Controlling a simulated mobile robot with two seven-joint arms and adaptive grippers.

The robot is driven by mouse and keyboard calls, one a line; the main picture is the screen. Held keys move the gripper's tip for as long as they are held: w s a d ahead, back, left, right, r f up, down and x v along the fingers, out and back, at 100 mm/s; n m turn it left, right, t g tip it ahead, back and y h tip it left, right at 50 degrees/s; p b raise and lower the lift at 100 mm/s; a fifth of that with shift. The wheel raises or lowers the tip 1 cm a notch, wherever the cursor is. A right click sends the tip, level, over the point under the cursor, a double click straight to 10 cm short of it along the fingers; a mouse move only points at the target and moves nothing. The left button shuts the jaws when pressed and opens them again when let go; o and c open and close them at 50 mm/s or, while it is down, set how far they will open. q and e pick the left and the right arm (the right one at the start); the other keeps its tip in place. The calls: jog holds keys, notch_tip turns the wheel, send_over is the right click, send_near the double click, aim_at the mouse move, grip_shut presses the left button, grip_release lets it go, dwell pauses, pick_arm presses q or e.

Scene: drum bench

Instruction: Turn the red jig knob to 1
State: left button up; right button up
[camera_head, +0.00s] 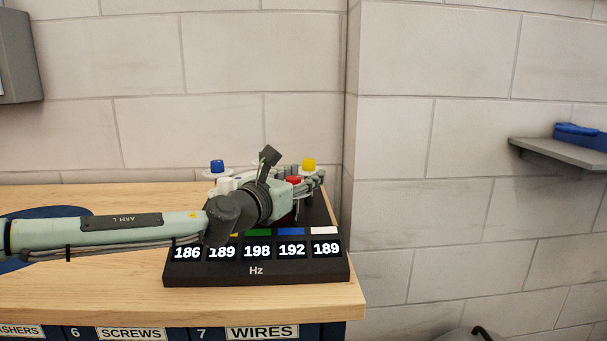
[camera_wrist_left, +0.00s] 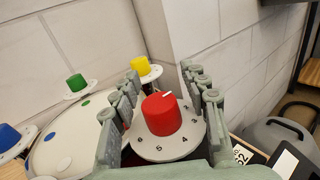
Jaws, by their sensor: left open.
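The red jig knob (camera_head: 293,180) shows only in part in the head view, behind my left wrist and fingers. In the left wrist view the red knob (camera_wrist_left: 161,115) stands on a round white dial (camera_wrist_left: 158,149) with black numbers. A white mark on its top points to the upper right, on the side away from the 5. I cannot tell which number it meets; the far part of the dial is hidden. My left gripper (camera_wrist_left: 162,108) is open, with its fingers on either side of the knob and gaps visible between. My right gripper is not in view.
A blue knob (camera_head: 217,166) and a yellow knob (camera_head: 308,164) stand near; a green knob (camera_wrist_left: 77,83) shows in the left wrist view. A black Hz display (camera_head: 257,271) fronts the wooden bench (camera_head: 130,292). The wall (camera_head: 230,120) is close behind.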

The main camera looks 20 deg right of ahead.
pick_arm(q)
jog(key=shift+w+d, duration=0.1)
grip_shut()
dwell(0.3)
